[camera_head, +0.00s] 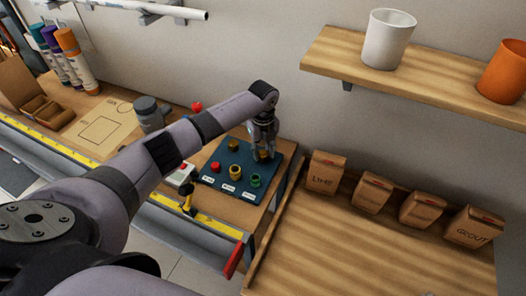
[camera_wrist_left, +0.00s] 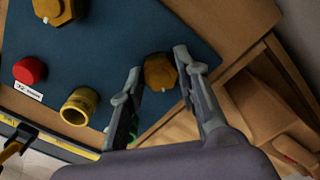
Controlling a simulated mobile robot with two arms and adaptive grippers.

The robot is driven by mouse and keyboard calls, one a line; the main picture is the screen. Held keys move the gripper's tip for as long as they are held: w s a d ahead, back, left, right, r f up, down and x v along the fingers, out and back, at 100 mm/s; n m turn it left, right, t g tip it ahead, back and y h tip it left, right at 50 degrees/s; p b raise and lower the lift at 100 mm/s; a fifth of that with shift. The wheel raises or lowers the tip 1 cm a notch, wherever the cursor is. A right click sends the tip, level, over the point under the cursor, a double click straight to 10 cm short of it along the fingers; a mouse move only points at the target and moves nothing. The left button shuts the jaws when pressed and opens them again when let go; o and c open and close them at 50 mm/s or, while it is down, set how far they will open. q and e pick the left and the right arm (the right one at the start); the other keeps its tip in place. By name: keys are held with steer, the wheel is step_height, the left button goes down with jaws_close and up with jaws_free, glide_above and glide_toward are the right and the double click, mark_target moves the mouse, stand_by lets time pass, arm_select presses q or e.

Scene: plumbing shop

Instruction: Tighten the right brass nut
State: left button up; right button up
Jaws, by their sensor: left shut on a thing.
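The right brass nut (camera_wrist_left: 160,72) is a hex nut on the right part of a dark blue board (camera_wrist_left: 105,40). My left gripper (camera_head: 264,156) reaches down onto the board's back right in the head view. In the left wrist view my left gripper (camera_wrist_left: 158,75) has a finger on each side of this nut and is shut on it. Another brass nut (camera_wrist_left: 55,10) sits apart at the top left of that view, and it shows in the head view (camera_head: 234,145). My right gripper is not in view.
The board also bears a red knob (camera_head: 215,167), a yellow ring (camera_head: 236,171) and a green ring (camera_head: 255,181). A yellow and black tool (camera_head: 187,200) is at the bench's front edge. Paper bags (camera_head: 325,173) stand right; a shelf with cups (camera_head: 388,40) hangs above.

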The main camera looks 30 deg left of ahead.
mark_target(263, 153)
arm_select(q)
steer(key=m+b, duration=0.1)
steer(key=m, duration=0.4)
steer(key=shift+m, duration=0.3)
steer(key=shift+w+r+m+b, duration=0.1)
steer(key=shift+m+b, duration=0.4)
steer(key=shift+m, duration=1.8)
steer(key=o, duration=1.2)
steer(key=shift+c, duration=0.2)
steer(key=shift+r, duration=0.15)
step_height(263, 153, up, 12)
steer(key=shift+f, duration=0.2)
